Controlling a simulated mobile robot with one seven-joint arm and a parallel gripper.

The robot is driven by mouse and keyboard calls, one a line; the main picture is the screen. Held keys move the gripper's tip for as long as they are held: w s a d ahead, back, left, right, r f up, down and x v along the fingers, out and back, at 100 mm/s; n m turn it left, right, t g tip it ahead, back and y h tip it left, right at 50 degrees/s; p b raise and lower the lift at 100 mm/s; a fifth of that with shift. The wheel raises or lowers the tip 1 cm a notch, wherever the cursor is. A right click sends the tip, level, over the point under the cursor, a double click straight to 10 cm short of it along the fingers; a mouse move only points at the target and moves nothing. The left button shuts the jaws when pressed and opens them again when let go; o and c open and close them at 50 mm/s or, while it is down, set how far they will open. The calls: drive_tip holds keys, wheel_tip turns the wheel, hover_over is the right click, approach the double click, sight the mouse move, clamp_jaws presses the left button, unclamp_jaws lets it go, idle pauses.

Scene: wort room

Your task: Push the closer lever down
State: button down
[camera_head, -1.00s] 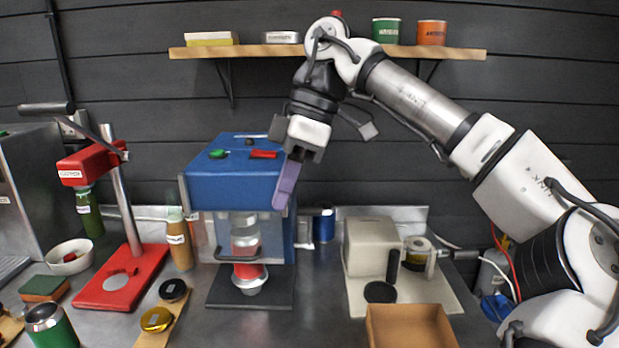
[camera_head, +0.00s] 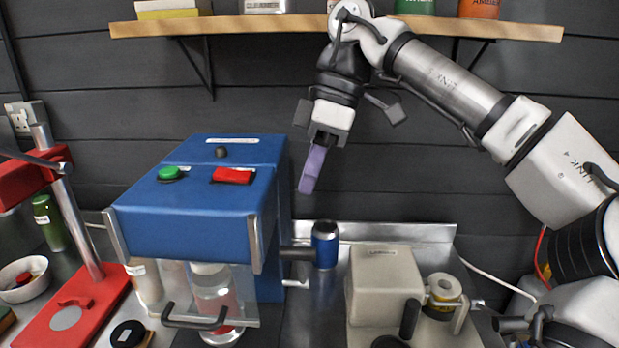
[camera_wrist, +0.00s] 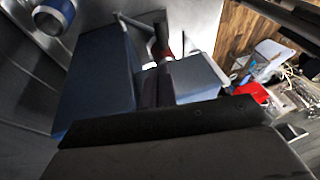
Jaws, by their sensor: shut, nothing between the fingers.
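A red bench press, which looks like the closer (camera_head: 28,180), stands at the left edge of the head view. Its dark lever (camera_head: 30,158) runs from the red head up toward the left and is cut off by the picture edge. I cannot see its grip end. My gripper (camera_head: 307,188) hangs in the air with purple fingers pointing down. It is shut and empty, to the right of the blue machine (camera_head: 190,225) and far from the lever. The wrist view shows what looks like the blue machine's casing (camera_wrist: 95,85); the lever is not identifiable there.
The blue machine, with green (camera_head: 169,173) and red (camera_head: 232,175) buttons, stands between my gripper and the press. A blue can (camera_head: 325,245) and a beige box-shaped device (camera_head: 383,285) stand to the right. A wooden shelf (camera_head: 250,27) crosses the wall above.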

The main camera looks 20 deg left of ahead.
drive_tip(key=p+x, duration=0.1)
drive_tip(key=x, duration=0.7)
drive_tip(key=shift+s+d+f, duration=0.1)
drive_tip(key=shift+d, duration=0.05)
